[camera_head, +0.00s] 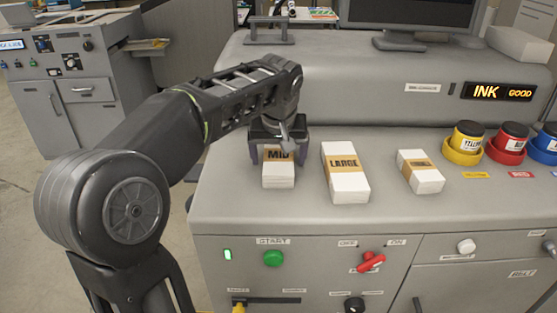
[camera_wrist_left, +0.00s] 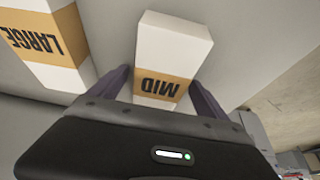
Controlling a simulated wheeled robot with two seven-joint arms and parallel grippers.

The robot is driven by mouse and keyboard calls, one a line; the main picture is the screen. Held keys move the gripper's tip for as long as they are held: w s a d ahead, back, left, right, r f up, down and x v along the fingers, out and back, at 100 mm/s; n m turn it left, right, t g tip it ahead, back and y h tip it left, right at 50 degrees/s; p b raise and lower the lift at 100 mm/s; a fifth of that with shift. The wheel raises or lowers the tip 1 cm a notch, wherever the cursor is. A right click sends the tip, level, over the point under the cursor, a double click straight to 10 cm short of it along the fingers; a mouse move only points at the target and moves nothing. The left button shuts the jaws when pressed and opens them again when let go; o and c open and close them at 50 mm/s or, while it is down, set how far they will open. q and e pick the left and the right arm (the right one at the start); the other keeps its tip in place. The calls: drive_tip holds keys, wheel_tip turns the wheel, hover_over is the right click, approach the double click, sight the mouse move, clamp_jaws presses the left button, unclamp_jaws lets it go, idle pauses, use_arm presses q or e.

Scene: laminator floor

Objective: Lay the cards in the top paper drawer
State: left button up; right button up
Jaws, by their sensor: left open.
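Three white card packs with tan bands lie on the grey machine top. The MID pack (camera_head: 278,176) is at the left, the LARGE pack (camera_head: 345,172) is in the middle, and a smaller pack (camera_head: 420,171) with a hard-to-read label is at the right. My left gripper (camera_head: 279,150) is open at the far end of the MID pack. In the left wrist view the fingers (camera_wrist_left: 160,92) stand on either side of the MID pack (camera_wrist_left: 172,45), and the LARGE pack (camera_wrist_left: 48,42) lies beside it. No drawer marked as the top paper drawer is identifiable. My right gripper is out of view.
Yellow (camera_head: 464,146), red (camera_head: 507,145) and blue ink pots stand at the right of the machine top. The front panel carries a green START button (camera_head: 274,258) and a red switch (camera_head: 370,262). A monitor (camera_head: 428,18) stands behind. The counter between the packs is clear.

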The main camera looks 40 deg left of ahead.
sight(279, 155)
use_arm(q)
drive_tip(key=shift+c, duration=0.4)
clamp_jaws()
drive_tip(key=shift+r, duration=0.6)
wheel_tip(279, 155, up, 9)
drive_tip(key=shift+f+p, duration=0.1)
drive_tip(key=shift+p, duration=0.7)
idle(1.4)
